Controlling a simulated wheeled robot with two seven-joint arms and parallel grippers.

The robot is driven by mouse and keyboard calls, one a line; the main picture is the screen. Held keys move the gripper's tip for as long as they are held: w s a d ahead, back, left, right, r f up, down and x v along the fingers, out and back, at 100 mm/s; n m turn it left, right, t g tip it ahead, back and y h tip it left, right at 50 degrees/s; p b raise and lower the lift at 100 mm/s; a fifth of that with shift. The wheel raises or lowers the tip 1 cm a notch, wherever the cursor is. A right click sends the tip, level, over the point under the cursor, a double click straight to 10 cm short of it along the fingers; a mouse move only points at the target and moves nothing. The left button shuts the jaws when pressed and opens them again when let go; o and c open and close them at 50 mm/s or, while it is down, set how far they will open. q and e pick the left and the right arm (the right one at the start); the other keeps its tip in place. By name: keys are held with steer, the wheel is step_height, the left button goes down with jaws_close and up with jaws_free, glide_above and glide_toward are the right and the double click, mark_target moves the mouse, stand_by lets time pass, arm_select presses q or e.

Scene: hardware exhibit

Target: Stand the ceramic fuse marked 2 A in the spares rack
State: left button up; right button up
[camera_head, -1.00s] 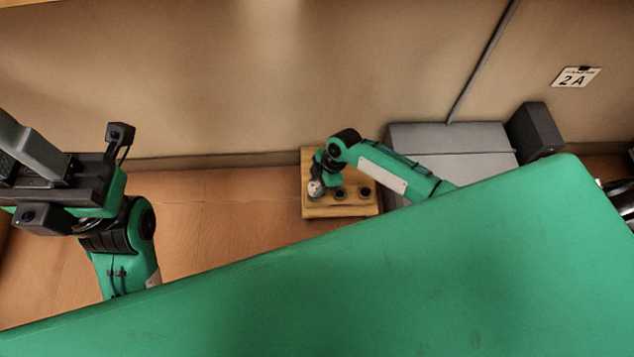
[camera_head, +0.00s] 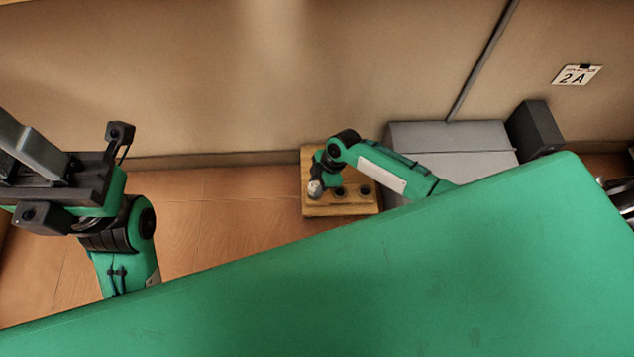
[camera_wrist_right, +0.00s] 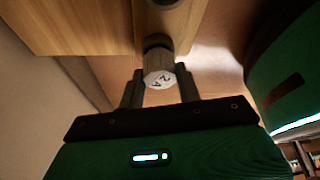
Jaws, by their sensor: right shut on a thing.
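The white ceramic fuse (camera_wrist_right: 158,79) shows its round end marked 2 A in the right wrist view. My right gripper (camera_wrist_right: 160,90) is shut on it, one finger on each side. The fuse's far end meets a dark ring at the wooden spares rack (camera_wrist_right: 85,22); I cannot tell whether it is inside a hole. In the head view the rack (camera_head: 340,210) stands on the floor by the wall, and my right gripper (camera_head: 316,186) is over its left end. Two dark holes show to the right. My left gripper (camera_head: 32,150) is far left, away from the rack; its jaw opening is unclear.
A grey box (camera_head: 450,137) stands against the wall right of the rack, with a dark block (camera_head: 534,130) beside it. A sign reading 2 A (camera_head: 577,76) hangs on the wall. The floor (camera_head: 220,215) left of the rack is clear.

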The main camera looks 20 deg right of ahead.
steer(key=shift+f, duration=0.35)
stand_by(0.7)
steer(key=o, duration=1.1)
steer(key=shift+c, duration=0.2)
steer(key=shift+o, duration=0.4)
steer(key=o, duration=0.4)
